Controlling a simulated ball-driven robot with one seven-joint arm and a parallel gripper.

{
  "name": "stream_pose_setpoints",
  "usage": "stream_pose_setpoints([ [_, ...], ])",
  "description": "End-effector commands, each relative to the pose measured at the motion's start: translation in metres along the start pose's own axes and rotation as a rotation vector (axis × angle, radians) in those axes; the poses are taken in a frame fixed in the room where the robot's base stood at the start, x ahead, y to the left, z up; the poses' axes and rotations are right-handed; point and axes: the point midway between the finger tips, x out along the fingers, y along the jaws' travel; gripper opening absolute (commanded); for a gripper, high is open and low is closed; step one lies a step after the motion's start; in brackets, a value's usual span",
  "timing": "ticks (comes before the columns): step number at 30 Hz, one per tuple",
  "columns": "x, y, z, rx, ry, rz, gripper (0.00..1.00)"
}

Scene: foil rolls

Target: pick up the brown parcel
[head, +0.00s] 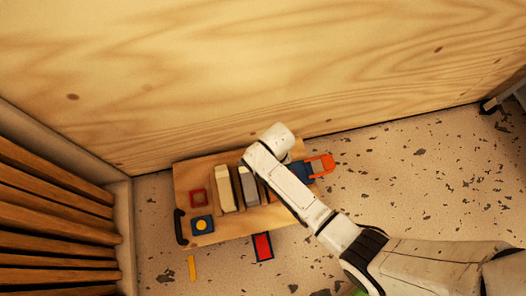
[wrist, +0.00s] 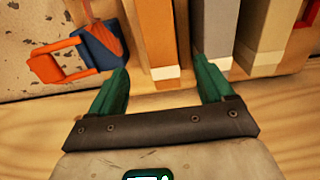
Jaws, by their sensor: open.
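The brown parcel (wrist: 158,36) is a long orange-brown box with a pale band near its near end, in the wrist view. In the head view only a sliver of the brown parcel (head: 270,194) shows beside my arm, which hides the rest. My gripper (wrist: 160,84) is open, with green fingers spread to either side of the parcel's near end. Nothing is seen held. Whether the fingers are at the parcel's height I cannot tell. In the head view my arm covers the fingers.
A grey box (wrist: 213,35) stands close right of the parcel, with a beige box (wrist: 264,35) beyond. A blue object (wrist: 100,45) and an orange frame (wrist: 55,66) lie left. All sit on or by a wooden board (head: 218,232); a plywood wall (head: 200,80) rises behind.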

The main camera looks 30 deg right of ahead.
Motion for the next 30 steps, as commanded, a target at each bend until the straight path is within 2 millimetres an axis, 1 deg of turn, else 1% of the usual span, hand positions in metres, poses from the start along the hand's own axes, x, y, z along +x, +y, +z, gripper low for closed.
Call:
stream_pose_setpoints([
  [1, 0.007, 0.001, -0.001, 0.003, -0.001, 0.004, 0.81],
  [5, 0.024, 0.001, -0.001, 0.004, -0.002, 0.005, 0.81],
  [9, 0.046, 0.001, -0.001, 0.006, -0.002, 0.005, 0.81],
  [12, 0.056, 0.001, -0.001, 0.004, -0.002, 0.005, 0.81],
  [20, 0.069, 0.001, -0.001, 0.004, -0.001, 0.004, 0.81],
  [30, 0.112, 0.001, 0.002, 0.005, -0.001, 0.005, 0.81],
])
